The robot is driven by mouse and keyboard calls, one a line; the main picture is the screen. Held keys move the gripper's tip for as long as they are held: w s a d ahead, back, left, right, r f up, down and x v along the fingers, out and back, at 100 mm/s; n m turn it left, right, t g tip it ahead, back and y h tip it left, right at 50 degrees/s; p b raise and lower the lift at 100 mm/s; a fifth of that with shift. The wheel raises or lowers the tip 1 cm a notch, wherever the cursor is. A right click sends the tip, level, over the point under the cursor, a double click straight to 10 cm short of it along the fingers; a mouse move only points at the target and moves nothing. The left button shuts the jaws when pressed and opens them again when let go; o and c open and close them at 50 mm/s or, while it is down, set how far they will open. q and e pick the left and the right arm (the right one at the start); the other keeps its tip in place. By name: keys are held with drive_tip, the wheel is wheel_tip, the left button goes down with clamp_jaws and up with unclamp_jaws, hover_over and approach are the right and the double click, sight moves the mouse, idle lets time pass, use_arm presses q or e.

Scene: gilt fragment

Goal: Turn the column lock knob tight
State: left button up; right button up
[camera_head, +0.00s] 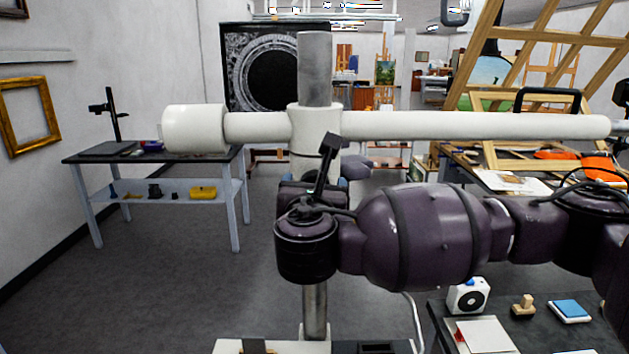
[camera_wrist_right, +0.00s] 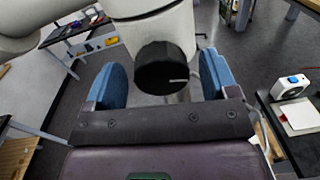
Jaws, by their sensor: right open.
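The column lock knob (camera_wrist_right: 163,68) is round and black with a white line pointing right. It sits on the white collar (camera_head: 315,125) around the grey metal column (camera_head: 314,65). My right gripper (camera_wrist_right: 163,78) is open, with one blue finger on each side of the knob and a visible gap to both. In the head view my right gripper (camera_head: 314,184) is in front of the collar, and the wrist hides the knob. My left gripper is in neither view.
A long white horizontal boom (camera_head: 470,125) crosses the column at the collar. A dark table (camera_head: 435,315) with a white box device (camera_head: 468,296), a stamp (camera_head: 523,306) and a blue pad (camera_head: 570,310) is at lower right. A side table (camera_head: 85,157) stands at left.

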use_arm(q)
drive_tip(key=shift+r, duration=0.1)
use_arm(e)
drive_tip(key=shift+w, duration=0.4)
drive_tip(key=c, duration=0.9)
